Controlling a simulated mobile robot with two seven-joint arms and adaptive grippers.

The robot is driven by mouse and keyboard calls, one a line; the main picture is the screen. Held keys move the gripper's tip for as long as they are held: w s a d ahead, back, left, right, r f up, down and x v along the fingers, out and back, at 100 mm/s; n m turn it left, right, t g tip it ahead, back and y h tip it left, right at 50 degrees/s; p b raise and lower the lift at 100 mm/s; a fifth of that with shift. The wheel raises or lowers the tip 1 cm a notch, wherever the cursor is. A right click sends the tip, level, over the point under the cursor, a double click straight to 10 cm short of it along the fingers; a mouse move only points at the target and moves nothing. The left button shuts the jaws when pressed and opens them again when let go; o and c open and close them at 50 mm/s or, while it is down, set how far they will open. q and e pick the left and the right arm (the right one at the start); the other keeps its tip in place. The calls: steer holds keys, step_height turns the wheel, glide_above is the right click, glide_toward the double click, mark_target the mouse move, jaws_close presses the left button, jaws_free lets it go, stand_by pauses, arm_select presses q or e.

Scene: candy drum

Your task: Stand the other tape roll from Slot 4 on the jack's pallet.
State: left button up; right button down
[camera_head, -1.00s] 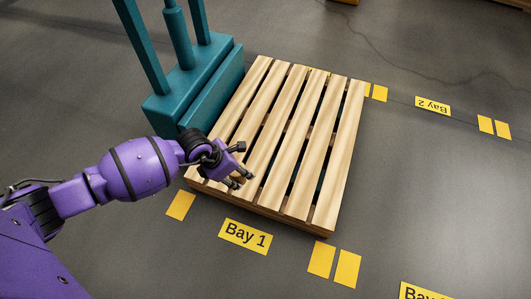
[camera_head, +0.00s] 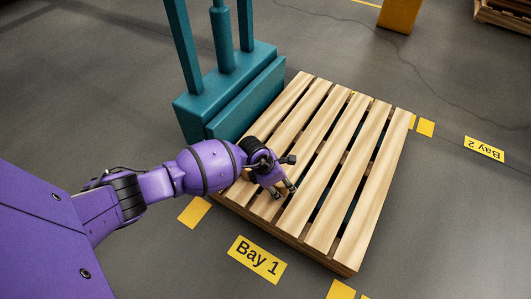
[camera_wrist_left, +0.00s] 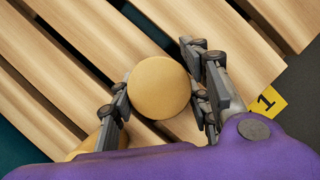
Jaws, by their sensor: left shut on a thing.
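The wooden pallet (camera_head: 340,205) lies on the teal jack (camera_head: 235,95), in front of its block and uprights. My left gripper (camera_head: 283,190) is low over the pallet's near left part. In the left wrist view, it (camera_wrist_left: 160,105) is shut on a tan tape roll (camera_wrist_left: 158,87), whose round end faces the camera. I cannot tell whether the roll touches the slats. Another tan rounded thing (camera_wrist_left: 88,146), perhaps the other tape roll, shows partly behind the left finger. My arm mostly hides it in the head view. Slot 4 is not identifiable.
A yellow Bay 1 label (camera_head: 258,259) is on the floor before the pallet, and a Bay 2 label (camera_head: 484,149) is to the right. A yellow block (camera_head: 399,13) stands at the back. The pallet's middle and right slats are bare.

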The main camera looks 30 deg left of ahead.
arm_select(q)
steer(key=shift+w+r, duration=0.1)
steer(key=shift+w, duration=0.1)
steer(key=o, duration=1.3)
steer(key=shift+c, duration=0.2)
arm_select(e)
steer(key=shift+w, duration=0.15)
steer(key=shift+r, duration=0.1)
arm_select(q)
steer(key=shift+s+r+p, duration=0.15)
steer(key=shift+r+p, duration=0.15)
steer(key=shift+r, duration=0.05)
steer(key=p+v, duration=0.5)
steer(key=v, duration=0.6)
steer(key=shift+s, duration=0.25)
arm_select(e)
steer(key=v, duration=0.4)
steer(key=shift+s+d+r, duration=0.1)
steer(key=shift+s+r, duration=0.1)
steer(key=shift+s, duration=0.3)
arm_select(q)
steer(key=shift+a, duration=0.15)
